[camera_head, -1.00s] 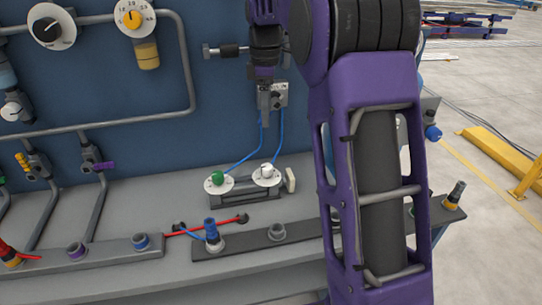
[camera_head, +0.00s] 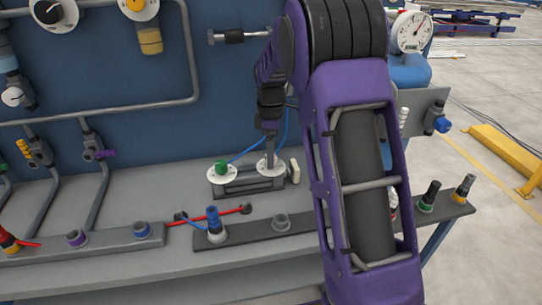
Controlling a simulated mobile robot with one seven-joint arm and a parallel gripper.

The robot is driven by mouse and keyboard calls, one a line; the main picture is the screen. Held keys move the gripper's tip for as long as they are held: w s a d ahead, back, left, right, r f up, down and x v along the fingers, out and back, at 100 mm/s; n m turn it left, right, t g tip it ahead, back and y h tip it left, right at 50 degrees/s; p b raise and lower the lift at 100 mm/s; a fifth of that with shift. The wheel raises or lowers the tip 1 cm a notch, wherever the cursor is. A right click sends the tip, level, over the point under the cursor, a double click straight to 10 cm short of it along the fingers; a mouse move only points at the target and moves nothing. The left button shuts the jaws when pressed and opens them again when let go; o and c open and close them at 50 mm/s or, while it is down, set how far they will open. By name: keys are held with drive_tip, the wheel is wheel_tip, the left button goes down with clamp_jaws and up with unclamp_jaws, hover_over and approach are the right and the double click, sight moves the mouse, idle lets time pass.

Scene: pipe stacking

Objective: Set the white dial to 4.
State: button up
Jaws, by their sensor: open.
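The white dial (camera_head: 262,170) stands on the grey bench in a dark base, at the right end beside a green-knobbed dial (camera_head: 221,170). My gripper (camera_head: 270,150) points down directly over the white dial, its fingertips at the knob. The knob is hidden behind the fingers; only the round white plate shows. The plate's markings are too small to read, so the setting cannot be told. The jaws are open, and I cannot tell whether they touch the knob.
A small cream block (camera_head: 294,171) stands right of the white dial. A dark rail (camera_head: 300,222) with pipe fittings lies in front. A blue panel (camera_head: 225,110) rises behind. My purple arm covers the bench's right part.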

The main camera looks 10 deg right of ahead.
drive_tip(key=shift+f, duration=0.35)
clamp_jaws()
